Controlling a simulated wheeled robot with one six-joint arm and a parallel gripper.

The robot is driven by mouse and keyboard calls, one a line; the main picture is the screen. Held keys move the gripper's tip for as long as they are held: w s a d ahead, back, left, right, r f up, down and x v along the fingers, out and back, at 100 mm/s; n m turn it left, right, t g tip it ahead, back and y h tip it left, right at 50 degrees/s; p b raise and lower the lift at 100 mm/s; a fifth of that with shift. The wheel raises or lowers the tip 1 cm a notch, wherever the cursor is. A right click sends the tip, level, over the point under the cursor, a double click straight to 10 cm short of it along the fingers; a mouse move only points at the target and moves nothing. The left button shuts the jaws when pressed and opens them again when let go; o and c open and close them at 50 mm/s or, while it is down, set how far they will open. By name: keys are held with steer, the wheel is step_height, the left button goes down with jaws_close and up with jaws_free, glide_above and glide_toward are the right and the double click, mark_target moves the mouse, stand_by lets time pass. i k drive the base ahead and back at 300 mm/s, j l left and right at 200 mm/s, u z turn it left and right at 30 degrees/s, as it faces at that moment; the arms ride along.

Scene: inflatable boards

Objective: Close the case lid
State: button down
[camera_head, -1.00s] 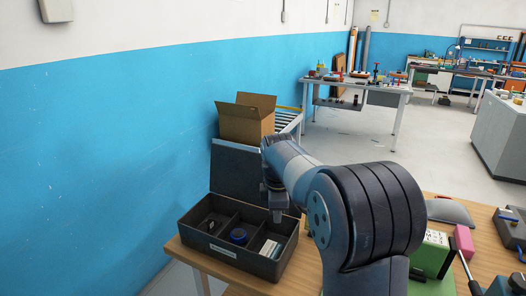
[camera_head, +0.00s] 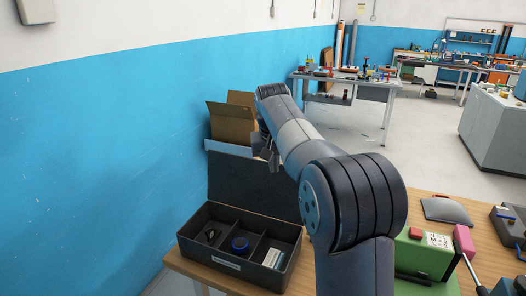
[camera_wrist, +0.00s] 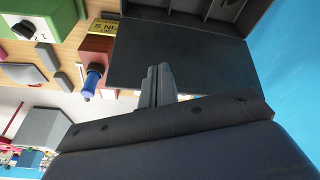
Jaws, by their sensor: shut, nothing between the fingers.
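The black case (camera_head: 222,263) sits open on the wooden table at the lower left in the head view. Its lid (camera_head: 235,190) stands raised at the back edge. The case holds a small dark item (camera_head: 210,235), a blue round item (camera_head: 239,245) and pale flat pieces (camera_head: 273,258), each in its own compartment. My gripper (camera_head: 273,163) is shut and empty near the lid's upper edge. In the wrist view, the gripper fingers (camera_wrist: 158,88) overlap the dark lid panel (camera_wrist: 195,58), with part of the case (camera_wrist: 213,12) above. I cannot tell whether they touch.
A cardboard box (camera_head: 232,122) stands behind the lid, near the blue wall (camera_head: 100,150). A green box (camera_head: 425,255), a pink block (camera_head: 464,240) and other items lie on the table at the right. A workbench (camera_head: 350,79) stands farther back.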

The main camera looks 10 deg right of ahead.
mark_target(241, 182)
steer(key=i+j+z, duration=0.3)
steer(key=j, duration=0.3)
steer(key=i+j+z, duration=0.2)
steer(key=i+j, duration=0.1)
steer(key=j, duration=0.05)
